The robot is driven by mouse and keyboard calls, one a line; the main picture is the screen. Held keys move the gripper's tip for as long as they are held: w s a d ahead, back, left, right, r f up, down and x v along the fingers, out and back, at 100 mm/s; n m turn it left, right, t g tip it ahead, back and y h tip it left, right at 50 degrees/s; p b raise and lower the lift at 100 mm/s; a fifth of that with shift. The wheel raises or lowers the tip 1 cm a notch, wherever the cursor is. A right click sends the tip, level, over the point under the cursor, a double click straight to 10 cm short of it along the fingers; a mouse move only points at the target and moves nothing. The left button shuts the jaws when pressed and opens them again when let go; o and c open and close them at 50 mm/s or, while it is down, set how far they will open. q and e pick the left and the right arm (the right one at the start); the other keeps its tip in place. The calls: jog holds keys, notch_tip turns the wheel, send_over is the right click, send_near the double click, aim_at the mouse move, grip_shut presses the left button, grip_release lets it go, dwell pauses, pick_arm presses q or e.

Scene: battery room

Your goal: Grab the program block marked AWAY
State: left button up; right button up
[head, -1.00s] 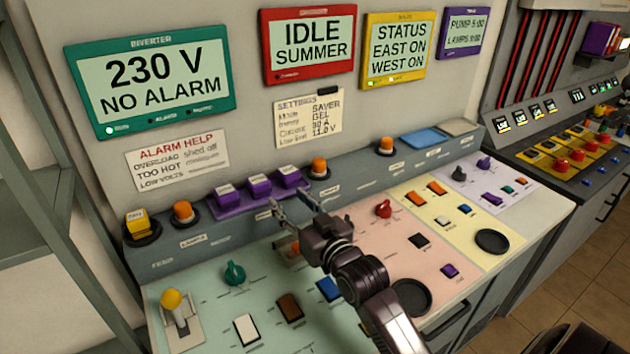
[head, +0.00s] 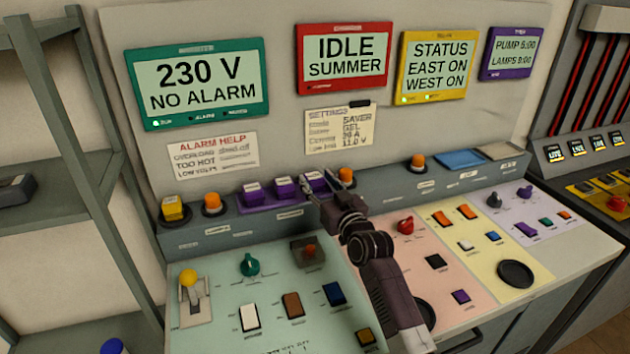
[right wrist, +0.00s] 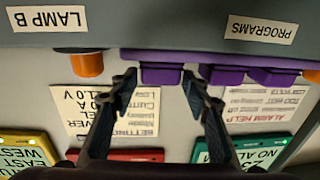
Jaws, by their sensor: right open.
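Three purple program blocks stand in a row on a purple rack (head: 269,204) on the console's rear ledge: a left block (head: 252,193), a middle block (head: 284,187) and a right block (head: 313,180). Their white labels are too small to read, so I cannot tell which says AWAY. My right gripper (head: 320,190) is open at the right block and partly covers it. In the right wrist view, which is upside down, its two fingers (right wrist: 160,80) stand on either side of that block (right wrist: 161,76). My left gripper is out of view.
An orange lamp (head: 346,176) stands close to the right of the rack, and another orange lamp (head: 211,203) to its left. Below the ledge are panels with switches, a green knob (head: 250,265) and a yellow-topped lever (head: 188,280). Screens hang above.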

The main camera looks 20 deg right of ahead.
jog(key=shift+w+a, duration=0.15)
jog(key=shift+w, duration=1.1)
jog(key=shift+c, duration=0.8)
jog(key=c, duration=0.8)
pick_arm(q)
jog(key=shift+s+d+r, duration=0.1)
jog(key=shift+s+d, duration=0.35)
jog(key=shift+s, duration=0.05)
